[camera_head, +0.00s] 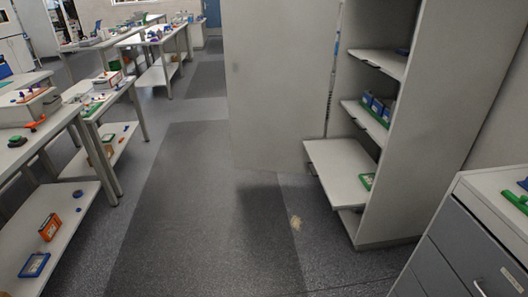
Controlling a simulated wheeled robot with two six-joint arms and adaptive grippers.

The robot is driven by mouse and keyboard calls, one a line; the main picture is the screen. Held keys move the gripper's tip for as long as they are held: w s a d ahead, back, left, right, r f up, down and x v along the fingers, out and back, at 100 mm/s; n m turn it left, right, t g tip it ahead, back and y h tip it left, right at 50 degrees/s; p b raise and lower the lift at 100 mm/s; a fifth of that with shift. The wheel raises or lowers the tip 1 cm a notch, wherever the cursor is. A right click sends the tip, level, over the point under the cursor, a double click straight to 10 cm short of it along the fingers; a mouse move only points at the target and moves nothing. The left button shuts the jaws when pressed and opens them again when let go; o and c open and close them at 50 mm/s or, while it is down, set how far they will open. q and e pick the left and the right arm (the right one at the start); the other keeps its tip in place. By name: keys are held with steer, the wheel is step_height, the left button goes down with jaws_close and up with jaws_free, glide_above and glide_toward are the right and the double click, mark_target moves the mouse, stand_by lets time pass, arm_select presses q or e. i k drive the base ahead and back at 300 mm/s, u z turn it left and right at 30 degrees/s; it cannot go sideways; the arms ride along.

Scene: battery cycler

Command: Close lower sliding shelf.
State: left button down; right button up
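The lower sliding shelf (335,170) sticks out of the front of a tall white cabinet (428,140) at the right. It is a pale flat board, pulled out past the shelves above it. A green item (367,181) lies on it near the right side. The cabinet's door (277,90) stands open to the left of the shelves. Neither of my grippers shows in the head view.
Upper shelves (362,118) hold blue and green items. A grey drawer unit (470,240) stands at the lower right. Work tables (62,112) with small parts line the left.

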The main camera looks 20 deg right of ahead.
mark_target(338, 163)
steer(key=u, duration=0.1)
steer(key=i, duration=1.6)
steer(key=z, duration=0.65)
steer(key=i, duration=0.85)
steer(key=z, duration=1.5)
steer(key=i, duration=0.65)
steer(key=z, duration=0.5)
